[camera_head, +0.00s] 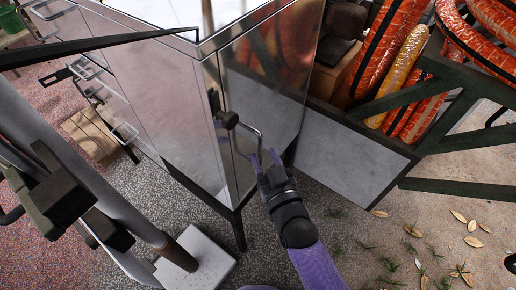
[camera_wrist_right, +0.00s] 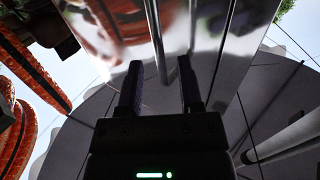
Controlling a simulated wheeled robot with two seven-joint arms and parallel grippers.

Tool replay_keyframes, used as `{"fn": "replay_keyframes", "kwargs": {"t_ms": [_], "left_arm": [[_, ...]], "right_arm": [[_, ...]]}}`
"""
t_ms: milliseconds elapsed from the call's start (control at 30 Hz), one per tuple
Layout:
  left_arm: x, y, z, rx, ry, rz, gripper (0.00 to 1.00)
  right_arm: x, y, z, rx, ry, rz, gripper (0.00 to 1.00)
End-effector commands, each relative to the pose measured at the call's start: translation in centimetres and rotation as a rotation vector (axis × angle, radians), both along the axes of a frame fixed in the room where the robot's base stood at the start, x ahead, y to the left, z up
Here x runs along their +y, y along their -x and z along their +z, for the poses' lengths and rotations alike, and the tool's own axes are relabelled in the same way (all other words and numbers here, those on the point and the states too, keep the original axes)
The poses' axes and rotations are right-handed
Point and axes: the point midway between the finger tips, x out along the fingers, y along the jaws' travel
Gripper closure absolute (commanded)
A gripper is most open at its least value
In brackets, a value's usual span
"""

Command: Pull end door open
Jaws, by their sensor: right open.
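The end door (camera_head: 268,85) is a glossy metal panel on the cart's right-hand face in the head view. It looks shut against the corner edge. A thin bar handle (camera_head: 246,136) with a dark latch piece stands out near its left edge. My right gripper (camera_head: 264,158) is open at the lower end of the handle. In the right wrist view, the handle bar (camera_wrist_right: 158,45) runs down between the open fingers (camera_wrist_right: 161,88), and the door shines behind it. I cannot tell if a finger touches the bar. My left gripper is not in view.
A grey panel (camera_head: 345,160) and dark green rails (camera_head: 460,105) stand right of the door, with orange ducting (camera_head: 390,40) behind. A grey post on a pale foot plate (camera_head: 205,262) stands at lower left. Gravelly ground with leaves is open at lower right.

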Motion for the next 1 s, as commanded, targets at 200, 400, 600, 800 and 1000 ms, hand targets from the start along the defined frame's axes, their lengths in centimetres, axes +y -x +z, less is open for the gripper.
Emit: {"fn": "replay_keyframes", "kwargs": {"t_ms": [200, 400, 600, 800, 1000], "left_arm": [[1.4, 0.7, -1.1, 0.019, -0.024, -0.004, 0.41], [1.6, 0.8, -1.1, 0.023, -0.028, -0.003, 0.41], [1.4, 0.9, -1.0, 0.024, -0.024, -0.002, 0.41], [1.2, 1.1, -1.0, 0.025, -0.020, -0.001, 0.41], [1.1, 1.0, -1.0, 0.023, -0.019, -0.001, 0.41]], "right_arm": [[1.0, -2.7, -0.2, 0.001, -0.001, 0.000, 0.53], [1.2, -3.1, -0.1, 0.003, 0.000, 0.001, 0.53], [1.1, -3.1, -0.1, 0.003, 0.000, 0.001, 0.68], [1.1, -3.1, -0.1, 0.004, 0.000, 0.001, 1.00], [1.1, -3.1, -0.1, 0.004, 0.000, 0.001, 1.00]]}}
